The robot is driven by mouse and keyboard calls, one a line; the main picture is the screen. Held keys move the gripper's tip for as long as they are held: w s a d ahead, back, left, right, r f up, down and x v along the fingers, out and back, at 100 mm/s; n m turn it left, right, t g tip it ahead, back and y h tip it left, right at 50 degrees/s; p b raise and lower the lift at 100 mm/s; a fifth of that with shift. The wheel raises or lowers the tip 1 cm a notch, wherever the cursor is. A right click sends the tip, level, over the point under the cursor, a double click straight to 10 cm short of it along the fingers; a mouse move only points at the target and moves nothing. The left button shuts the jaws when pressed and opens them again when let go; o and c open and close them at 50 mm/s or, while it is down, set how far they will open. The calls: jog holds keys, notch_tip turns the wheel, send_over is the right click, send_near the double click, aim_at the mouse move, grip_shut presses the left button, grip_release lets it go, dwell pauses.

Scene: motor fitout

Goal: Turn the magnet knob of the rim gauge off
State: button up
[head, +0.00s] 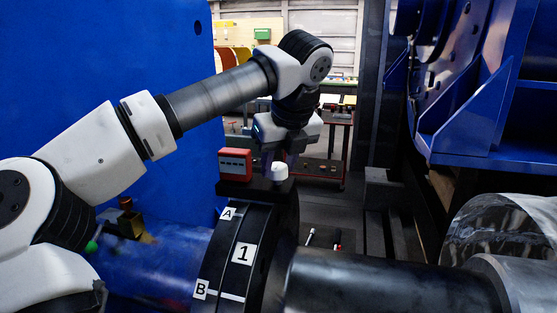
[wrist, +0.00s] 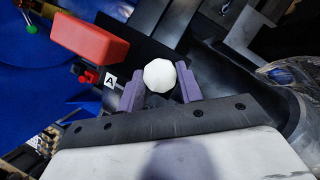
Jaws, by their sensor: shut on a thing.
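The rim gauge is a red box (head: 235,164) on a dark base at the top of the black coupling rim (head: 232,250). The red box (wrist: 90,38) also shows at the upper left in the wrist view. A white faceted knob (head: 278,173) stands just right of the box; it also shows in the wrist view (wrist: 160,75). My gripper (head: 279,163) reaches down from above, its purple fingers (wrist: 159,82) on either side of the white knob and shut on it. Any mark showing the knob's setting cannot be made out.
A dark shaft (head: 380,283) runs right from the coupling. Blue machine framing (head: 490,120) stands at the right and a large blue wall (head: 90,70) at the left. A red-framed trolley (head: 325,150) is behind. A small red part (wrist: 88,76) sits beside the box.

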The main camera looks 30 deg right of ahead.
jog(key=shift+n, duration=0.5)
jog(key=o, duration=1)
jog(key=shift+r, duration=0.1)
